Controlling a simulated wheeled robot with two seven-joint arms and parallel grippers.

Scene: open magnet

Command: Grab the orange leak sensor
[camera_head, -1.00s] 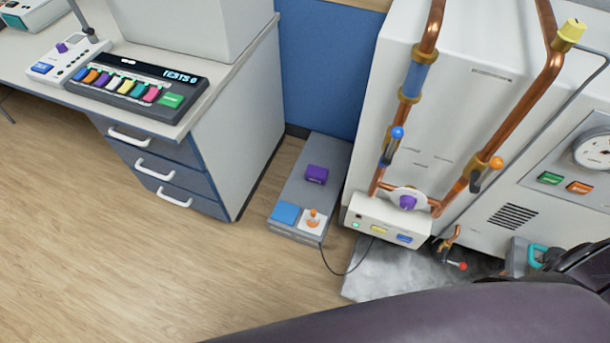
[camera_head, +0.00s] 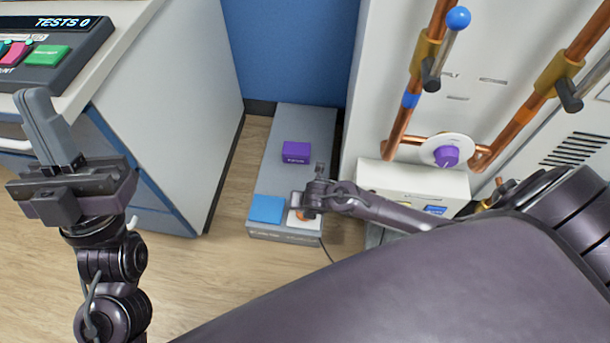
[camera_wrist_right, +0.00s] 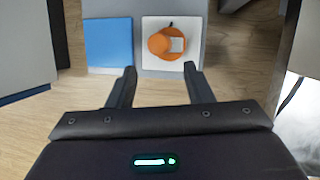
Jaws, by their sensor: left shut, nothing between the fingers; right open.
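The orange leak sensor (camera_wrist_right: 168,43) sits on a white square pad (camera_wrist_right: 150,62) in the right wrist view, beyond the fingertips. In the head view my right gripper (camera_head: 309,200) is over it and hides most of it. In the right wrist view my right gripper (camera_wrist_right: 158,70) is open, with nothing between its fingers. The sensor lies ahead of the gap, slightly right of its middle. My left gripper (camera_head: 40,105) is shut and empty, raised at the left of the head view, far from the sensor.
A grey low platform (camera_head: 284,120) carries the pad, a blue square (camera_head: 266,209) and a purple block (camera_head: 296,152). The white machine with copper pipes (camera_head: 413,110) stands close on the right. A drawer cabinet (camera_head: 190,110) stands on the left. A cable runs off the platform's front.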

